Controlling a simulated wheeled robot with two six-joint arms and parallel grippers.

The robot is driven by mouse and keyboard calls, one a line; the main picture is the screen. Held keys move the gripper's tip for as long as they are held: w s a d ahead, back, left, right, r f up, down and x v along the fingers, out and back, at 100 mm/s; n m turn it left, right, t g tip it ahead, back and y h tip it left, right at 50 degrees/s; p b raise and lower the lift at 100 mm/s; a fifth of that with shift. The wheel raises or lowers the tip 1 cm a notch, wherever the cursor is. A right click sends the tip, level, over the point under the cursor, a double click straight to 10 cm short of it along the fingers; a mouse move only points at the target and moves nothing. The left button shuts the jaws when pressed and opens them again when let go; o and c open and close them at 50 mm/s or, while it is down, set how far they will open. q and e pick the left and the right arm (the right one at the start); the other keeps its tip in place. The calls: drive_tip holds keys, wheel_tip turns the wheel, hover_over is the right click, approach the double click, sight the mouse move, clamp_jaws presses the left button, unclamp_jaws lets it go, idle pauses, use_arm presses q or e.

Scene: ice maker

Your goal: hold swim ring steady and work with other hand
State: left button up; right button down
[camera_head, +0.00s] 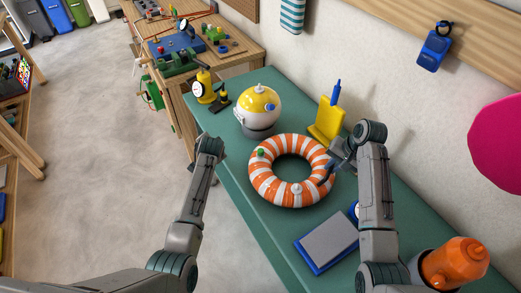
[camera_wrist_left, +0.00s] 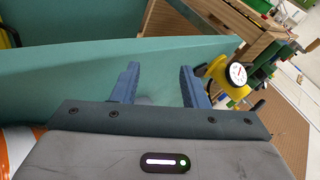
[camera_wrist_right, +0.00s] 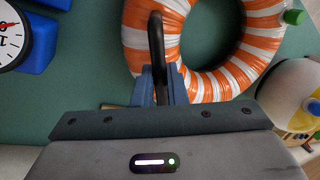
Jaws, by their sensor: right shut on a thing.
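The orange and white swim ring (camera_head: 265,188) lies flat on the green table. It carries a green cap (camera_head: 261,153) and a pale valve-like piece (camera_head: 296,188). My right gripper (camera_head: 331,168) is at the ring's right edge. In the right wrist view its fingers (camera_wrist_right: 160,85) are shut on a black curved handle (camera_wrist_right: 156,40) that reaches over the ring (camera_wrist_right: 205,80). I cannot tell whether the handle is attached to the ring. My left gripper (camera_head: 210,146) is left of the ring, apart from it, near the table's edge. In the left wrist view its fingers (camera_wrist_left: 158,85) are open and empty.
A yellow and white dome (camera_head: 260,105) and a yellow gauge pump (camera_head: 204,88) stand behind the ring. A yellow stand (camera_head: 327,122) is at the back right. A blue and grey pad (camera_head: 328,241) lies in front, and an orange bottle (camera_head: 455,262) stands at front right.

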sight(262, 150)
use_arm(q)
drive_tip(key=d+g, duration=0.1)
drive_tip(key=d, duration=0.1)
drive_tip(key=w+d+r+g, duration=0.1)
drive_tip(key=d, duration=0.1)
drive_tip(key=w+d+m, duration=0.1)
drive_tip(key=d, duration=0.1)
drive_tip(key=shift+d+r+g, duration=0.3)
drive_tip(key=shift+g, duration=0.1)
drive_tip(key=s+d+r+m+g, duration=0.2)
drive_tip(key=d+r+g, duration=0.1)
drive_tip(key=d+r, duration=0.3)
drive_tip(key=s+d+r+m+g, duration=0.2)
drive_tip(key=d+r+g, duration=0.25)
drive_tip(key=d, duration=0.45)
drive_tip(key=shift+t, duration=0.35)
drive_tip(key=shift+a+x, duration=0.2)
drive_tip(key=shift+x, duration=1.9)
drive_tip(key=shift+a+x, duration=0.2)
drive_tip(key=shift+x, duration=1.95)
drive_tip(key=shift+w+r, duration=0.1)
drive_tip(key=shift+w, duration=0.05)
clamp_jaws()
drive_tip(key=shift+r, duration=0.7)
drive_tip(key=shift+o, duration=0.4)
unclamp_jaws()
